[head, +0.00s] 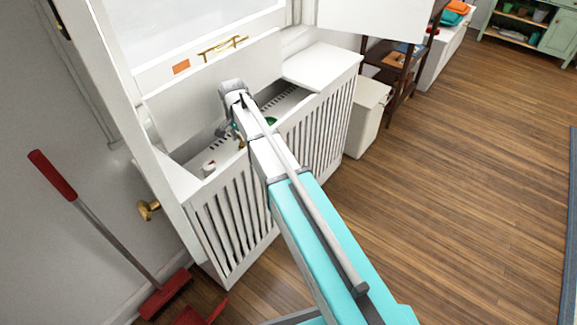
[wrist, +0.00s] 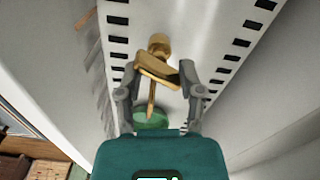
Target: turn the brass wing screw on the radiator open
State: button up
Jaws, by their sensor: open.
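The brass wing screw (wrist: 157,68) shows in the wrist view, with a round brass end at the top, a flat wing and a thin stem below. It stands on the white slotted radiator (wrist: 222,30). My gripper (wrist: 160,72) is open, with one grey finger on each side of the wing. I cannot tell whether either finger touches it. In the head view, my gripper (head: 227,129) reaches down into the open white radiator cover (head: 325,115), and my arm hides most of the screw.
A green round thing (wrist: 150,119) lies below the screw, partly hidden by my gripper. A raised lid panel stands behind. A brass door knob (head: 148,209) and a red broom (head: 165,296) are at left.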

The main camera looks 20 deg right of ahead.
aim_at(240, 137)
jog(key=m, duration=0.2)
jog(key=shift+m, duration=0.3)
notch_tip(240, 137, up, 14)
jog(key=p, duration=1.4)
jog(key=s+d+f+n+b, duration=0.2)
jog(key=s+d+n, duration=0.1)
jog(key=s, duration=0.5)
jog(key=s+d+f+n+b, duration=0.2)
jog(key=s+d+n, duration=0.2)
jog(key=s, duration=0.3)
jog(key=s+d+f+n+b, duration=0.3)
jog(key=s, duration=0.5)
jog(key=shift+s+d+n, duration=0.25)
jog(key=shift+s+n, duration=0.05)
jog(key=shift+n, duration=0.1)
